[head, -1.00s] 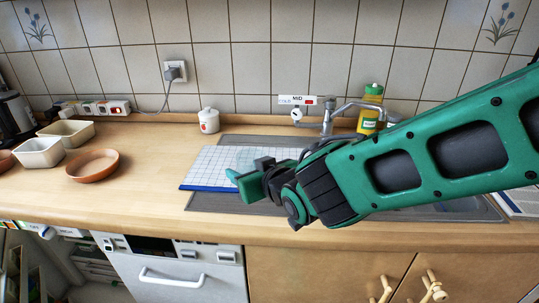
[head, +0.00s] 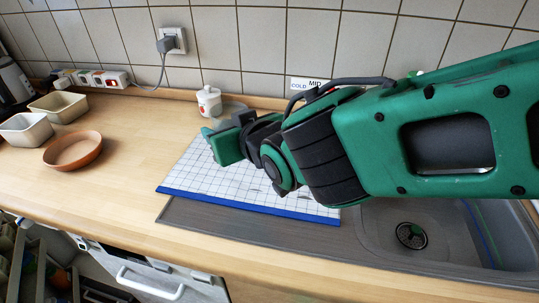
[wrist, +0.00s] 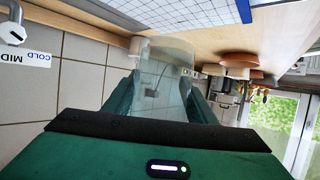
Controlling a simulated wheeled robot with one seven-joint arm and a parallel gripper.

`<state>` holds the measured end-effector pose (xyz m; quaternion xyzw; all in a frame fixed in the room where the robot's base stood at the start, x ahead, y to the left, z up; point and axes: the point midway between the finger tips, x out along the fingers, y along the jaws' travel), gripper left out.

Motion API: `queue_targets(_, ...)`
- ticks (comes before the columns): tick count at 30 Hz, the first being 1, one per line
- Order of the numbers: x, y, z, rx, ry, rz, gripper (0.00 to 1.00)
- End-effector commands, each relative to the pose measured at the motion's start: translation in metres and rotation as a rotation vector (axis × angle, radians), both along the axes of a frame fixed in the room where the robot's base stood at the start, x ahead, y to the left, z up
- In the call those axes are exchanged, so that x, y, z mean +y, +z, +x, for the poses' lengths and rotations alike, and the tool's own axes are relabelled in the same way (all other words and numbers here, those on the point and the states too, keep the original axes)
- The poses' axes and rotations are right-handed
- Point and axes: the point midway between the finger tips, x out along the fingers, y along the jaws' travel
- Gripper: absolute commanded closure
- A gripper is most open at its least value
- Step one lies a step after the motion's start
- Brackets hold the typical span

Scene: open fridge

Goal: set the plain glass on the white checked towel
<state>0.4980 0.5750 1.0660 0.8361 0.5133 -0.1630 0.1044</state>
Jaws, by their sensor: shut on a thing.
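The plain glass (wrist: 165,75) is clear and stands out between the two green fingers of my gripper (wrist: 160,98) in the wrist view. My gripper is shut on it. In the head view the gripper (head: 222,135) shows over the far left part of the white checked towel, and the glass (head: 232,107) is a faint shape, partly hidden behind the fingers. The towel (head: 240,190) lies flat, with a blue band along its front edge. It also shows at the top of the wrist view (wrist: 200,12). I cannot tell how high the glass is above the counter.
A white lidded jar (head: 209,101) stands close behind the gripper. A brown bowl (head: 73,150) and two pale dishes (head: 25,130) are on the left. A sink (head: 400,215) is on the right. The counter between the bowl and the towel is clear.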

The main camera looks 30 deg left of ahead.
Motion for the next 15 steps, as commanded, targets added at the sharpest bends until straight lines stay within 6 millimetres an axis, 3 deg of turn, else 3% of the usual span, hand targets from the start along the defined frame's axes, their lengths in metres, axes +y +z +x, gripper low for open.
queue_targets(9, -0.036, -0.039, 0.060, 0.002, -0.013, -0.002, 0.80)
queue_targets(15, -0.052, -0.058, 0.089, 0.002, -0.013, -0.001, 0.80)
